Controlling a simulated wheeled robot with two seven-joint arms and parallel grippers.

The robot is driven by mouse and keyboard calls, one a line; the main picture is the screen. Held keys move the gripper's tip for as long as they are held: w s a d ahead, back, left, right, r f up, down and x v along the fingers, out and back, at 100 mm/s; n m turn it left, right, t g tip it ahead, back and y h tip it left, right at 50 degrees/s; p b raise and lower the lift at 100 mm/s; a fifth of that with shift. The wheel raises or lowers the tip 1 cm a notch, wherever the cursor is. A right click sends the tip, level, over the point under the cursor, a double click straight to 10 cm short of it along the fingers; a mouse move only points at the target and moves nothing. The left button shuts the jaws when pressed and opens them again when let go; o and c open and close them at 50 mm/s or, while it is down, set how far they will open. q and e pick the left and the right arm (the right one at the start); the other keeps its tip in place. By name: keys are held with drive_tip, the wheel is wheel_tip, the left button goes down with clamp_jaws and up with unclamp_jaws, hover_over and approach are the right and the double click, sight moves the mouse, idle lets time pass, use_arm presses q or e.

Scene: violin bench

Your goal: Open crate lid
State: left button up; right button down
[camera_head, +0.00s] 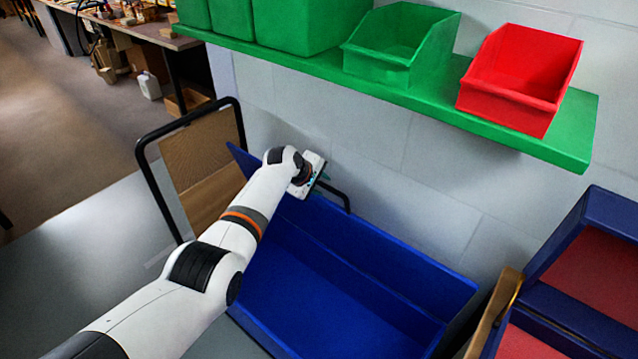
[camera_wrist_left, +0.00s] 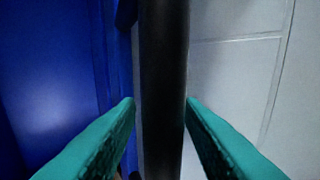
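The blue crate (camera_head: 330,285) stands in the middle with its inside showing and looks empty. A tall blue panel along its back may be the lid; I cannot tell for certain. A black bar handle (camera_head: 336,194) sticks out behind this panel. My left gripper (camera_head: 321,178) is at the panel's far upper edge, beside the handle. In the left wrist view, a black bar (camera_wrist_left: 163,60) runs upright between the two teal fingers of my left gripper (camera_wrist_left: 160,102). The fingers are apart, one on each side, without clear contact. Blue surface (camera_wrist_left: 50,75) fills the left. My right gripper is not in view.
A green shelf (camera_head: 440,105) with green bins and a red bin (camera_head: 522,75) hangs above. A black-framed tan panel (camera_head: 203,155) stands left of the crate. A brown curved piece (camera_head: 497,310) and dark blue, red-bottomed trays (camera_head: 600,270) lie at right. Grey tabletop (camera_head: 90,240) is clear.

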use_arm(q)
drive_tip(key=shift+r, duration=0.1)
drive_tip(key=shift+s+a+r+p, duration=0.25)
drive_tip(key=shift+a+r+p, duration=0.05)
drive_tip(key=shift+r+p, duration=0.3)
drive_tip(key=p+v, duration=0.2)
drive_tip(key=v, duration=0.8)
drive_tip(key=shift+s+p, duration=0.25)
drive_tip(key=shift+p, duration=0.1)
drive_tip(key=shift+a, duration=0.15)
